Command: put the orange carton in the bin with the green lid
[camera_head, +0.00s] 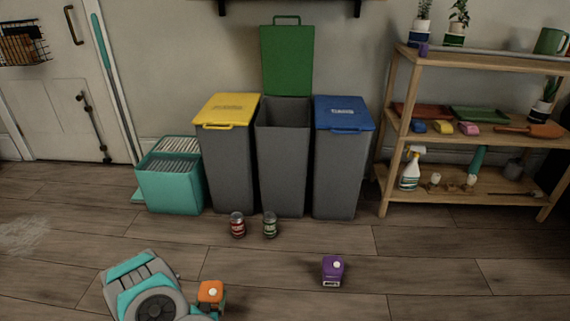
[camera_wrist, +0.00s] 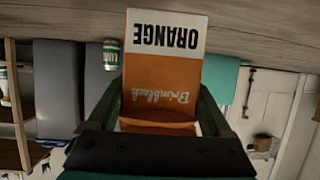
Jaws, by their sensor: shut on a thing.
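The orange carton (camera_head: 210,292) is in my gripper (camera_head: 213,309), low in the front left of the head view. In the wrist view the carton (camera_wrist: 163,70) fills the middle, held between the two dark fingers of my gripper (camera_wrist: 160,112), with its lettering upside down. The bin with the green lid (camera_head: 284,150) stands at the back between two other bins. Its green lid (camera_head: 287,60) is up and its top is open. My gripper is well in front of the bin and to its left. The inside floor of the bin is hidden.
A yellow-lidded bin (camera_head: 228,150) and a blue-lidded bin (camera_head: 341,160) flank it, both lids shut. Two cans (camera_head: 238,225) (camera_head: 270,225) stand on the floor before the bins. A purple carton (camera_head: 333,270) stands further right. A teal crate (camera_head: 168,185) is left; a wooden shelf (camera_head: 388,150) is right.

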